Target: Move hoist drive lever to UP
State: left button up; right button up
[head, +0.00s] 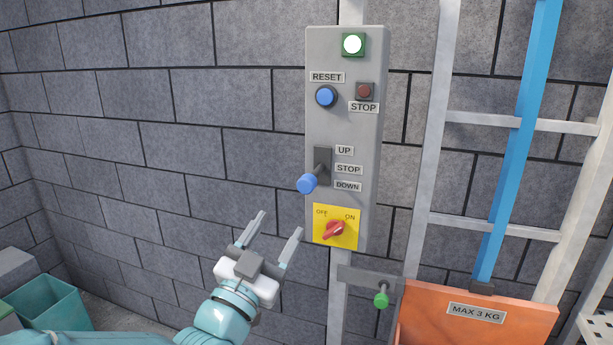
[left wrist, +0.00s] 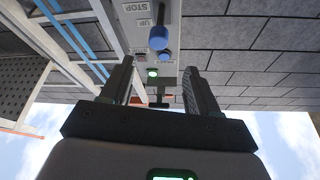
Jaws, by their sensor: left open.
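The hoist drive lever (head: 307,183) has a blue knob on a grey shaft and sticks out of a dark slot with UP, STOP and DOWN labels. Its shaft leaves the slot about level with STOP, and the knob shows lower left, near DOWN height. I cannot tell its exact setting. My left gripper (head: 280,222) is open and empty, below and left of the knob, with fingers pointing up toward the panel. In the left wrist view the knob (left wrist: 158,38) shows beyond the gap between the open fingers (left wrist: 159,68), apart from them. My right gripper is not in view.
The grey panel (head: 370,130) also bears a lit green lamp (head: 352,44), a blue RESET button (head: 326,96), a red STOP button (head: 365,91) and a red rotary switch (head: 333,231) at ON. A green-knobbed handle (head: 381,299) and orange bin (head: 480,320) are lower right.

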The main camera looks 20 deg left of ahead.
aim_at(311, 177)
pick_arm(q)
jog(key=p+x, duration=0.4)
jog(key=x, duration=0.9)
jog(key=shift+w+d+p, duration=0.1)
jog(key=shift+d+p, duration=0.1)
jog(key=shift+p, duration=0.1)
jog(key=shift+w+r, duration=0.1)
jog(key=shift+w, duration=0.4)
jog(key=shift+w, duration=0.1)
grip_shut()
